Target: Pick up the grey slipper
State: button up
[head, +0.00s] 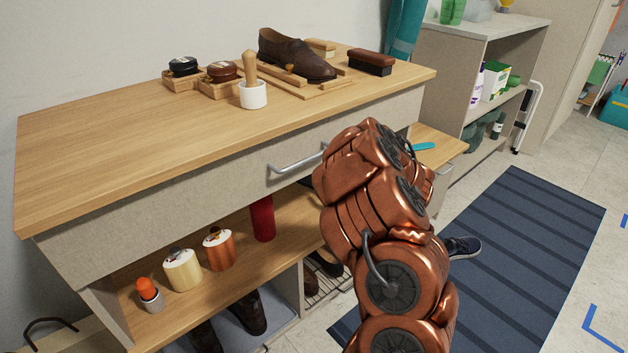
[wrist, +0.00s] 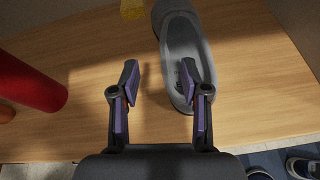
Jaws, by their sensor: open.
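The grey slipper (wrist: 182,45) lies on a wooden shelf board (wrist: 100,55) in the wrist view, with its open heel end towards me and its toe cut off by the top edge. My gripper (wrist: 159,75) is open and empty, with its two fingers apart. The right finger overlaps the slipper's heel in the picture. The left finger is over bare wood to the left of the slipper. I cannot tell whether either finger touches it. In the head view my copper arm hides the slipper and the gripper.
A red cylinder (wrist: 28,82) stands left of my gripper; it also shows on the shelf in the head view (head: 262,218). A yellow item (wrist: 132,9) is behind. Dark shoes (wrist: 302,167) are below the board's front edge. The drawer handle (head: 297,160) is near my arm.

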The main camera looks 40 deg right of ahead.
jog(key=x, duration=0.3)
jog(key=shift+w+d+f, duration=0.1)
jog(key=shift+d+f, duration=0.05)
jog(key=shift+d, duration=0.1)
jog(key=shift+b+x, duration=0.8)
jog(key=shift+x, duration=1.95)
jog(key=shift+d, duration=0.15)
jog(key=shift+r, duration=0.25)
grip_shut()
